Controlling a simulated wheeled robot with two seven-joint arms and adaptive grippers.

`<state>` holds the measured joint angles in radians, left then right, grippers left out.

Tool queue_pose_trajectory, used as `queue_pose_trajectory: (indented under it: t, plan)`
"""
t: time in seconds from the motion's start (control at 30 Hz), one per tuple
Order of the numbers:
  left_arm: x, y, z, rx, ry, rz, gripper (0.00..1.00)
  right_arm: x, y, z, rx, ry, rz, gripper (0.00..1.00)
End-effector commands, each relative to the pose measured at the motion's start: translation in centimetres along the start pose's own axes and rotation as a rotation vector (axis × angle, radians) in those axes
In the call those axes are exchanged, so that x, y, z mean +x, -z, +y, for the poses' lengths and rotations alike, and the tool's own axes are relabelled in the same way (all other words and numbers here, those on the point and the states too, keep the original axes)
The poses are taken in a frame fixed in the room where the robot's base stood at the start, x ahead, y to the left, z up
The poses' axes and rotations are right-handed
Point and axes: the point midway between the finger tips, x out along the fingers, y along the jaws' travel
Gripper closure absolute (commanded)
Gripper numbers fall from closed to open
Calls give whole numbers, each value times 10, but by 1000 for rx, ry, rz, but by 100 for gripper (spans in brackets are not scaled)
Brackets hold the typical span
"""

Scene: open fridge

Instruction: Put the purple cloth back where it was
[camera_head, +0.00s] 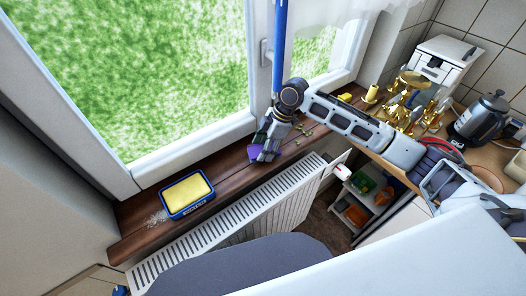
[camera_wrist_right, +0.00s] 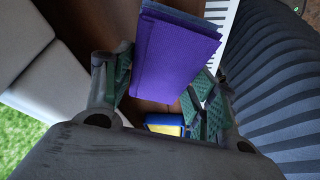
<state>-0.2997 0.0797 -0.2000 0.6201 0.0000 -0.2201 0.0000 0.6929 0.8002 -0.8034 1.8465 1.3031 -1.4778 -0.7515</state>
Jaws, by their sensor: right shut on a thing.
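The purple cloth (camera_wrist_right: 178,55) is a folded flat piece that stands between the fingers of my right gripper (camera_wrist_right: 158,88) in the wrist view. In the head view my right gripper (camera_head: 265,148) reaches down over the brown wooden windowsill (camera_head: 227,160), and a small part of the cloth (camera_head: 254,152) shows beside its fingers. The gripper is shut on the cloth. I cannot tell whether the cloth touches the sill. My left gripper is not in view.
A blue tray with a yellow sponge-like pad (camera_head: 186,193) lies on the sill to the left, near white crumbs. Small green bits (camera_head: 305,130) lie right of the gripper. A white radiator (camera_head: 230,212) runs below the sill. Gold vessels (camera_head: 405,108) and a kettle (camera_head: 486,118) stand right.

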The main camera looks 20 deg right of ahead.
Motion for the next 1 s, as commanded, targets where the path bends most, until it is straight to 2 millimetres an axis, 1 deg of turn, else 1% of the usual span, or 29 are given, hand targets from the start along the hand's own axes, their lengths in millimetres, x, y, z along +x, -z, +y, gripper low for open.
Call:
queue_pose_trajectory:
  t: [0.1,0.2,0.37,0.77,0.8,0.93,0.97,1.0]
  plan:
    - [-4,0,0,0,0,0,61,14,-6,0,1,2,-1,62]
    - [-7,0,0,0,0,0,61,22,-8,1,1,0,0,62]
    - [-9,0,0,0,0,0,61,27,-10,4,-1,0,-1,62]
    - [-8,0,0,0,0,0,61,30,-11,4,-1,0,0,62]
    - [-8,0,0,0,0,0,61,30,-11,4,-1,-1,0,40]
    - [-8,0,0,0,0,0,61,30,-11,4,-1,-1,0,23]
    - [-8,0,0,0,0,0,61,30,-11,4,-1,-1,0,21]
    - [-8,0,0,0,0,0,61,30,-11,4,-1,-1,0,21]
